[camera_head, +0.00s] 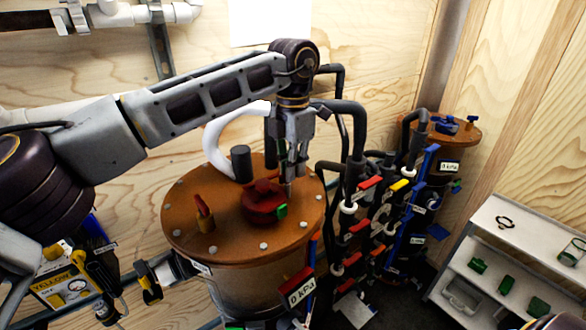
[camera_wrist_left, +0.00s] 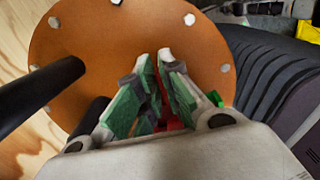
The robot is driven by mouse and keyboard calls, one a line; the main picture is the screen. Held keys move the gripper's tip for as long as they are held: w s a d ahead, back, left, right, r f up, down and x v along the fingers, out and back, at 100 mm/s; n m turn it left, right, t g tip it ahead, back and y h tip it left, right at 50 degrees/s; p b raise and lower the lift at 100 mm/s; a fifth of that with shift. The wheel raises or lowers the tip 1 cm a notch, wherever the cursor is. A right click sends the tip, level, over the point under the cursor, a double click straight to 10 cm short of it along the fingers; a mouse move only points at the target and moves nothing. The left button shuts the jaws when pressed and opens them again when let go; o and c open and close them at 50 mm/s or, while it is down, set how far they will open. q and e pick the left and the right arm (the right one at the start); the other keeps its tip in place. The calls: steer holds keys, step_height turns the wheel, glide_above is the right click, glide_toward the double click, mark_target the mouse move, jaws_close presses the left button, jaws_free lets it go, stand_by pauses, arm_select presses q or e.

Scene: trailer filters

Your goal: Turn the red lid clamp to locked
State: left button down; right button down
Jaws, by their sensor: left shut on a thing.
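The red lid clamp (camera_head: 262,205) sits on top of the brown round lid (camera_head: 225,240) of a filter drum, with a small green tab (camera_head: 281,210) at its right edge. My left gripper (camera_head: 290,185) reaches down from above and is shut on the clamp at its far right side. In the left wrist view, my left gripper (camera_wrist_left: 165,58) has green pads close together, with red of the clamp (camera_wrist_left: 172,122) between and below them. The fingers hide most of the clamp there. My right gripper is not in view.
A black pipe stub (camera_head: 241,162) and a small red-topped brass valve (camera_head: 204,213) stand on the lid. Hoses and a bank of coloured valves (camera_head: 375,210) crowd the right side. A second brown-lidded drum (camera_head: 455,131) and a white shelf (camera_head: 510,235) stand farther right.

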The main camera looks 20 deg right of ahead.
arm_select(q)
steer(key=shift+w+r+n, duration=0.15)
steer(key=shift+n, duration=0.35)
steer(key=c, duration=1.6)
jaws_free()
step_height(320, 180, up, 12)
